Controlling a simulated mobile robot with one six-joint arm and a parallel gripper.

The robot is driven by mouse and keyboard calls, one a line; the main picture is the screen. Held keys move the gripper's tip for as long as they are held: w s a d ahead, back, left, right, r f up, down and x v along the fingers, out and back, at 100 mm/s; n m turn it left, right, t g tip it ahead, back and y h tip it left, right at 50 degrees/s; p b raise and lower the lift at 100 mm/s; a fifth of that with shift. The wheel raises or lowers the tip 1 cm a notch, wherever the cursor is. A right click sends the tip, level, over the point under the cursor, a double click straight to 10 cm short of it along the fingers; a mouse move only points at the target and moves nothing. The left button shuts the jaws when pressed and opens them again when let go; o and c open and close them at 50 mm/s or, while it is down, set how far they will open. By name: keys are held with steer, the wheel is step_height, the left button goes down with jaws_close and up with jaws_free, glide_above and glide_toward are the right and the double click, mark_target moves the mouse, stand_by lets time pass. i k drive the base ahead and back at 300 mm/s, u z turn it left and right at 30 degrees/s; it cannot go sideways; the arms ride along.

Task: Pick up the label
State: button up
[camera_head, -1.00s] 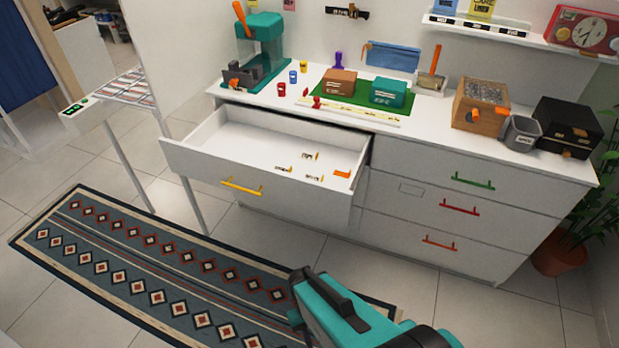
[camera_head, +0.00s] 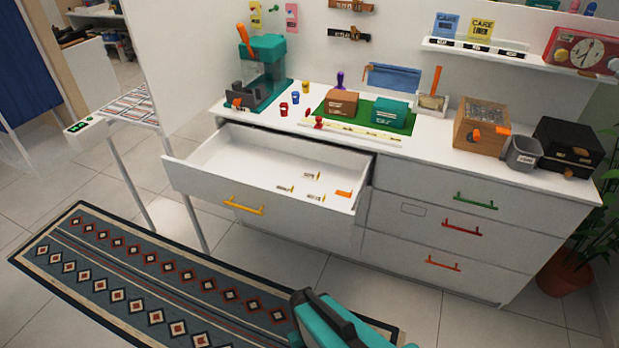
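Several small white-and-yellow labels lie flat in the open top-left drawer (camera_head: 255,204): one label (camera_head: 310,175) farther back, one (camera_head: 285,189) to the left, and one (camera_head: 314,197) near the front. Their print is too small to read. An orange piece (camera_head: 344,194) lies by the drawer's right wall. Only a teal and black part of my arm shows at the bottom edge, in front of the dresser. My gripper is out of view.
The dresser top (camera_head: 455,147) holds a teal machine (camera_head: 265,70), a green mat (camera_head: 362,118) with two boxes, a wooden box (camera_head: 480,124) and a black case (camera_head: 568,146). A patterned rug (camera_head: 150,280) lies on the floor. A plant stands at right.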

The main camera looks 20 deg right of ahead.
mark_target(304, 175)
steer(key=u, duration=0.05)
steer(key=k, duration=1)
steer(key=z, duration=0.7)
steer(key=i, duration=1.35)
